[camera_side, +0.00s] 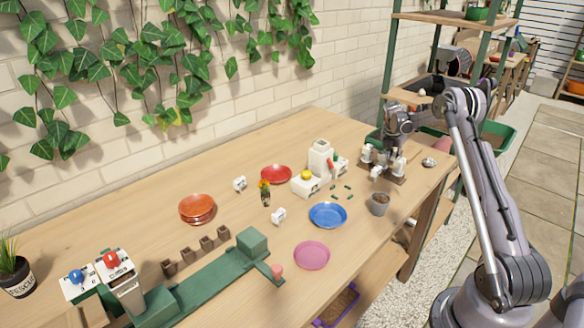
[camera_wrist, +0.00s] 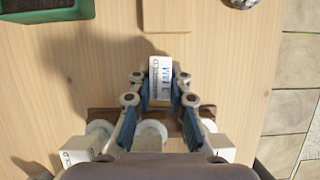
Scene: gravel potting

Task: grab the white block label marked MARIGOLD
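My gripper (camera_wrist: 160,88) points down at the work table in the wrist view. Its two blue-padded fingers close in on both sides of a white block label (camera_wrist: 160,66), and the pads look to touch it. Dark lettering shows on the block, but I cannot read it surely. More white blocks stand at the lower left (camera_wrist: 78,151) and lower right (camera_wrist: 220,149), partly hidden by my wrist. A brown rack (camera_wrist: 110,113) lies below with white round pieces. In the side view, my gripper (camera_side: 388,144) is low over the rack among small white pieces.
A grey pot (camera_side: 380,204), blue plate (camera_side: 328,215), pink plate (camera_side: 312,256) and red plate (camera_side: 276,174) lie left of the rack. A white device (camera_side: 320,158) stands near it. A green tray (camera_wrist: 45,16) and flat wooden piece (camera_wrist: 167,15) border the wrist view.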

